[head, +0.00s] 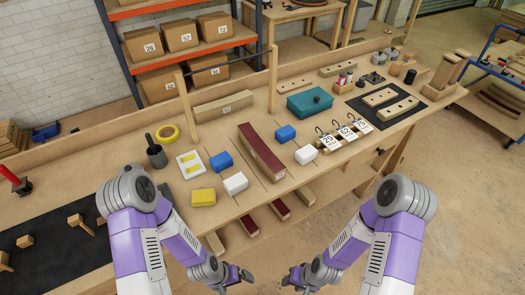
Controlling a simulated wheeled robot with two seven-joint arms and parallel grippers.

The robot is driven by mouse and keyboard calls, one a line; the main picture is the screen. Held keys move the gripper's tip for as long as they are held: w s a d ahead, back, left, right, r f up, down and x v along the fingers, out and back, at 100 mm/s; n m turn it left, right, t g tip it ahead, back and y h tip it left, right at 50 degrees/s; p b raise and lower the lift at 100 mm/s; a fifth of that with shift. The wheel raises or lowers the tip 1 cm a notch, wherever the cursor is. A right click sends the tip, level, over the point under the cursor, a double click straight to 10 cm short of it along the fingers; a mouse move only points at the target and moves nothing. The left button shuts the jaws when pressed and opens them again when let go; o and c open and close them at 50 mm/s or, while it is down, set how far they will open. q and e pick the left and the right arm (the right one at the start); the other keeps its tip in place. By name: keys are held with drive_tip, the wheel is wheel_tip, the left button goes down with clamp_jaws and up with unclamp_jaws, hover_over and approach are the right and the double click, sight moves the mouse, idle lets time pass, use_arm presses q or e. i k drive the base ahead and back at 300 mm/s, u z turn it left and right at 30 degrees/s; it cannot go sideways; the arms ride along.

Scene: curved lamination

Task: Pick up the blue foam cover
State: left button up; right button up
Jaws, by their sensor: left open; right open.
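Two small blue blocks lie on the workbench in the head view. One blue block (221,161) is left of the long dark-red and wood strip, and the other blue block (285,134) is right of it. I cannot tell which is the foam cover. My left gripper (246,276) and my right gripper (291,281) are both open and empty. They hang low in front of the bench's near edge, apart from both blocks.
White blocks (235,183) and (305,154) and a yellow block (203,197) lie close to the blue ones. The long red-topped strip (261,152) lies between them. A teal box (309,103) stands behind, and numbered tags (345,132) stand at the right.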

sight(287, 133)
drive_tip(key=z, duration=1.75)
drive_tip(key=i, duration=2)
drive_tip(key=u, duration=3.3)
